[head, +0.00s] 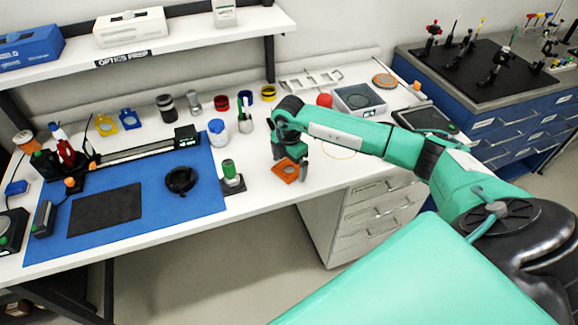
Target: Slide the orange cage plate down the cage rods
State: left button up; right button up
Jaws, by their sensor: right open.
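The orange cage plate (287,171) is a small square orange frame near the front edge of the white bench, right of the blue mat. My right gripper (293,161) is just above and behind it, pointing down. Its jaws are open, and one dark finger shows at the plate's right side. The plate seems to lie between or just below the fingers; I cannot tell if they touch. The other finger is mostly hidden. I cannot make out the cage rods at this size. My left gripper is not in view.
A green-capped post on a dark base (231,176) stands left of the plate. A blue mat (207,190) holds a black rail (135,152), a black ring (181,180) and a dark pad (105,210). Bottles and a red ball (324,100) stand behind. Drawers (365,217) are below.

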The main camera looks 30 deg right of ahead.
jog(key=shift+f, duration=0.2)
jog(key=c, duration=1.1)
jog(key=shift+r, duration=0.15)
